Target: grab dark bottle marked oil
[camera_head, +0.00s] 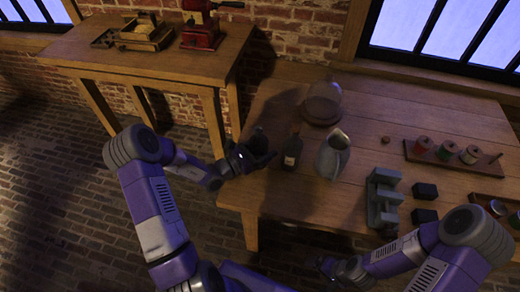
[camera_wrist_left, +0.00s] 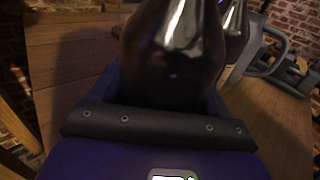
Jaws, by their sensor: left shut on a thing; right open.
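A dark bottle-like thing (camera_head: 258,140) is held in my left gripper (camera_head: 250,160) at the left edge of the table. In the left wrist view its glossy dark body (camera_wrist_left: 172,60) fills the space above the gripper; any marking on it cannot be read. A second dark bottle (camera_head: 292,152) with a small pale label stands upright on the table just right of my left gripper, apart from it. The label is too small to read. My right gripper (camera_head: 343,268) is open and empty, low in the head view, in front of the table.
A metal jug (camera_head: 332,155) and a glass dome (camera_head: 322,103) stand right of the bottles. A grey block fixture (camera_head: 383,200), dark blocks (camera_head: 425,191) and a spool rack (camera_head: 412,152) are further right. A side table (camera_head: 150,60) with a red grinder (camera_head: 200,30) is behind left.

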